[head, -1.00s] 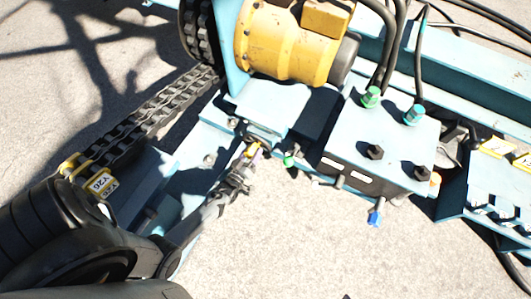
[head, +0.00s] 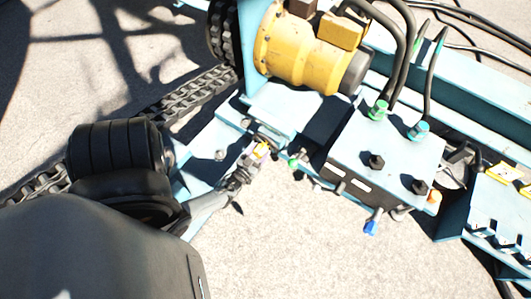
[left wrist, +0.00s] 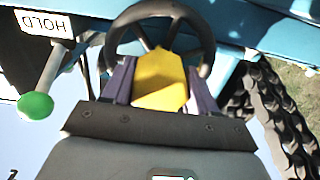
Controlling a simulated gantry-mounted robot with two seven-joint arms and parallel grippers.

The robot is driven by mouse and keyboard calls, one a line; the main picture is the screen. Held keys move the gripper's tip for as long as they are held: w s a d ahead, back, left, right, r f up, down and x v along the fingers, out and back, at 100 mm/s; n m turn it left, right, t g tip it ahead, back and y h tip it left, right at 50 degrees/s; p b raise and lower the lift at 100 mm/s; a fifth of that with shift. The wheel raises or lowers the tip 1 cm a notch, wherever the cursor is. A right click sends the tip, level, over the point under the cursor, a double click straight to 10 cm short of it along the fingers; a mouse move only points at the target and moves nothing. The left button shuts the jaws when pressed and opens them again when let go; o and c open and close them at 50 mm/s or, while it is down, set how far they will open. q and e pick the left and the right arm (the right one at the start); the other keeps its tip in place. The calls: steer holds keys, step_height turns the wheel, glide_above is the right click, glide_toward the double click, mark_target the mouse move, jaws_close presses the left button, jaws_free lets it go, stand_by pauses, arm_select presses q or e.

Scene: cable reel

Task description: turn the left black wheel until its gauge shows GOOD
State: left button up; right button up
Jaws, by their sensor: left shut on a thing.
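In the left wrist view the black wheel (left wrist: 160,8) shows as a dark rim with spokes, just past my fingers. My left gripper (left wrist: 152,85) has its two purple-grey fingers on either side of a yellow piece (left wrist: 160,80) in front of the wheel. The gripper is shut, at the wheel; its exact contact is partly hidden. In the head view my left gripper (head: 257,152) reaches the blue frame below the yellow motor, and the wheel is mostly hidden there. No gauge reading is legible. My right gripper is not in view.
A green-knobbed lever (left wrist: 36,105) stands beside the wheel, below a HOLD label (left wrist: 43,22). A black chain (left wrist: 285,120) runs on the other side. The blue valve box (head: 385,145), with a blue-tipped lever (head: 370,228), lies to the right. Bare concrete is in front.

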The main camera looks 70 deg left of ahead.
arm_select(q)
steer(key=shift+s+f, duration=0.2)
steer(key=shift+f, duration=0.15)
steer(key=o, duration=1.4)
steer(key=shift+w+r, duration=0.1)
steer(key=shift+r, duration=0.1)
steer(key=shift+s+d+r, duration=0.1)
steer(key=shift+s+d, duration=0.2)
steer(key=p+v, duration=0.3)
steer(key=v, duration=0.7)
